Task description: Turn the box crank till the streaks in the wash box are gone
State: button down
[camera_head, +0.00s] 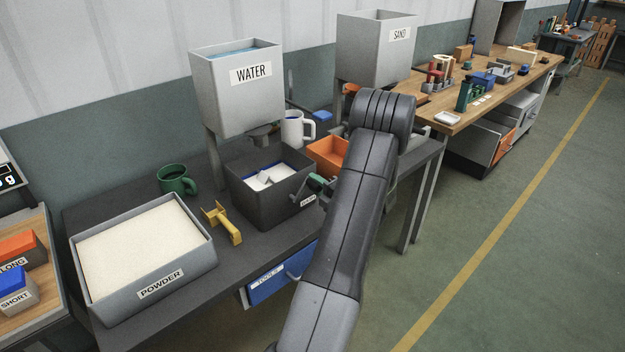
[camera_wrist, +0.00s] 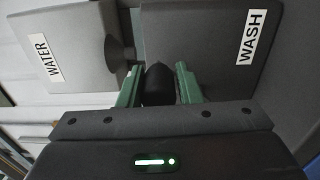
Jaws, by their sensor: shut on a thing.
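The wash box (camera_head: 262,206) is a dark open box on the grey bench. White and blue matter shows inside it; I cannot make out streaks clearly. Its WASH-labelled face (camera_wrist: 200,45) fills the upper right of the wrist view. The crank's black knob (camera_wrist: 157,88) sits between the green fingers of my gripper (camera_wrist: 158,72), which is shut on it beside the box. In the head view my gripper (camera_head: 319,184) is at the box's right side, partly hidden by my arm. The rest of the crank is mostly hidden.
A WATER tank (camera_head: 235,100) stands behind the box, and a SAND tank (camera_head: 377,55) farther right. A white mug (camera_head: 292,130), orange bin (camera_head: 328,152), yellow tool (camera_head: 222,222), green mug (camera_head: 174,180) and POWDER tray (camera_head: 178,291) crowd the bench. Floor at right is clear.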

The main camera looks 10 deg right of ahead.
jog(key=shift+w+d+f+m+p, duration=0.1)
jog(key=shift+d+f+m+p, duration=0.1)
jog(key=shift+f+m, duration=0.4)
jog(key=shift+w+d+f+m+p, duration=0.1)
jog(key=shift+f+m+p, duration=0.2)
jog(key=shift+m, duration=0.4)
jog(key=c, duration=1.1)
grip_release()
jog(key=shift+s+a, duration=0.1)
jog(key=shift+a, duration=0.05)
jog(key=shift+r, duration=0.15)
jog(key=shift+d, duration=0.2)
jog(key=shift+s+d, duration=0.2)
jog(key=shift+s, duration=0.05)
jog(key=b+v, duration=0.3)
jog(key=v, duration=1)
